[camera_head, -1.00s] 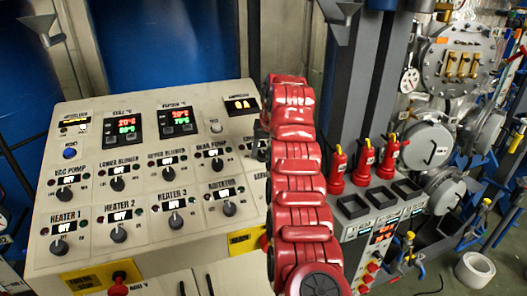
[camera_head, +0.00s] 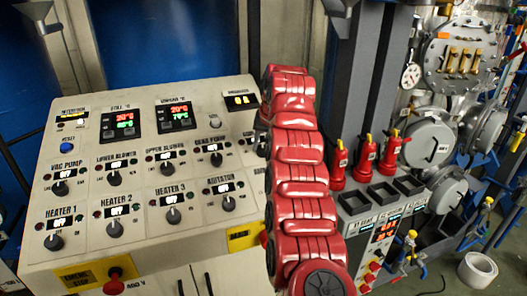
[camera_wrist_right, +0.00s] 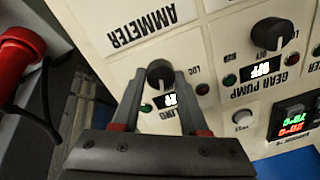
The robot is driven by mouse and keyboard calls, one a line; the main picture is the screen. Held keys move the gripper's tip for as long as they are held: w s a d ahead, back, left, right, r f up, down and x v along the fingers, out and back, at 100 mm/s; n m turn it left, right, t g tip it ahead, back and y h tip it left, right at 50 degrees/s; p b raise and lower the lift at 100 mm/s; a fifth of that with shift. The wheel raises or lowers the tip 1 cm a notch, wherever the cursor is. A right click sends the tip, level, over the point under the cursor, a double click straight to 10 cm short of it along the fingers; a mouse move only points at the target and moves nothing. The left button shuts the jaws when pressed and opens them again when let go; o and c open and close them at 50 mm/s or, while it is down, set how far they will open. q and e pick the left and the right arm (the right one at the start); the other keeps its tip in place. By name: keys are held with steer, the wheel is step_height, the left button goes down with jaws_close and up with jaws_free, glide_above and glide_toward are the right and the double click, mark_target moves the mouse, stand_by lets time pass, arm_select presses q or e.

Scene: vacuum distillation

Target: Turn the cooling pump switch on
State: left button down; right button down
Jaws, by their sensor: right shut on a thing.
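The cooling pump switch is a black rotary knob (camera_wrist_right: 159,74) on the cream panel, seen upside down in the right wrist view. Its label is partly hidden, with only "LING" readable. My right gripper (camera_wrist_right: 158,82) has one finger on each side of the knob and is shut on it. A small display (camera_wrist_right: 171,101) beside the knob is partly covered by a finger, so its word cannot be read. In the head view my red right arm hides this knob. My left gripper is not in view.
The cream control panel (camera_head: 135,205) carries several other knobs, including the gear pump knob (camera_wrist_right: 272,33), whose display reads OFF. Red bottle-like items (camera_head: 365,158) stand right of my arm. An emergency stop button (camera_head: 114,281) is at the panel's lower front.

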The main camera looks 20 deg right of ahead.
steer(key=shift+f+m+b, duration=0.1)
steer(key=shift+m+b, duration=0.3)
steer(key=shift+m, duration=1.5)
steer(key=m, duration=0.4)
steer(key=shift+s+m, duration=0.1)
steer(key=shift+m, duration=0.3)
steer(key=shift+c, duration=2.2)
jaws_free()
